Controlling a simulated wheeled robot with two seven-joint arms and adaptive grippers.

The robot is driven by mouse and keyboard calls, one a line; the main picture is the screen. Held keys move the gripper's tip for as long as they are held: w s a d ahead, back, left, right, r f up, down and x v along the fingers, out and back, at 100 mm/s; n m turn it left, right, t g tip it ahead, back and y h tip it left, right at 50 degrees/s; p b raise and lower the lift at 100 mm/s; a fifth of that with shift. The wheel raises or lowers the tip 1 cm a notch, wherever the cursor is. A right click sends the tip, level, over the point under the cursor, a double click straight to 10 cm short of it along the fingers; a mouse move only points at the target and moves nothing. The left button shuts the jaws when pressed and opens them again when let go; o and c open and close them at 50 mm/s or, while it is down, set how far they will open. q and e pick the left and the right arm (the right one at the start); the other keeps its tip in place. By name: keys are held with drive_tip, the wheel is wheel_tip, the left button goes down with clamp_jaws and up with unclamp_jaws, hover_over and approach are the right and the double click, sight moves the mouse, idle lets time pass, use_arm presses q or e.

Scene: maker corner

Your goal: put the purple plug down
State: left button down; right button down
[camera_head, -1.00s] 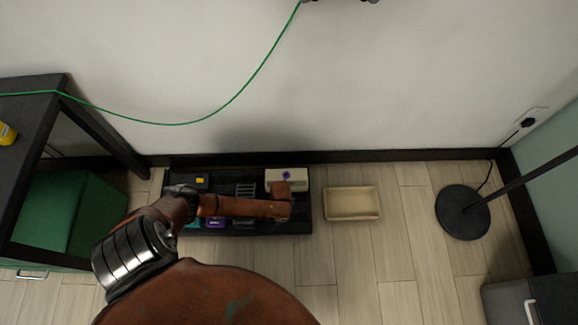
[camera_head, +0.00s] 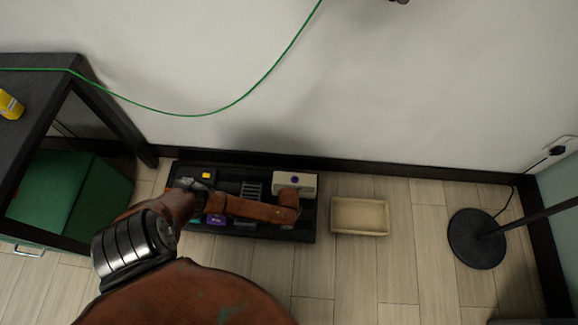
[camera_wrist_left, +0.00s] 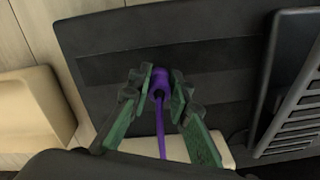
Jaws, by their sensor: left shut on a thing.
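The purple plug (camera_wrist_left: 159,92) shows in the left wrist view between the green fingers of my left gripper (camera_wrist_left: 161,80), which is shut on it. A thin purple cord (camera_wrist_left: 162,135) runs from the plug towards the beige box (camera_wrist_left: 222,148). Behind the fingertips is the flat black board (camera_wrist_left: 205,45); I cannot tell whether the plug touches it. In the head view my left arm crosses over the black board (camera_head: 245,233) and hides the gripper and plug. The beige box (camera_head: 308,182) there has a purple spot on its top. My right gripper is not in view.
A finned grey block (camera_head: 251,190), a purple block (camera_head: 216,219) and a yellow-marked black block (camera_head: 205,175) sit on the board. An empty beige tray (camera_head: 360,231) stands right of it. A lamp base (camera_head: 477,238) is farther right, with bare floor between. A dark table (camera_head: 55,95) stands left.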

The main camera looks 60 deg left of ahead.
use_arm(q)
drive_tip(key=shift+f, duration=0.65)
drive_tip(key=c, duration=1.8)
unclamp_jaws()
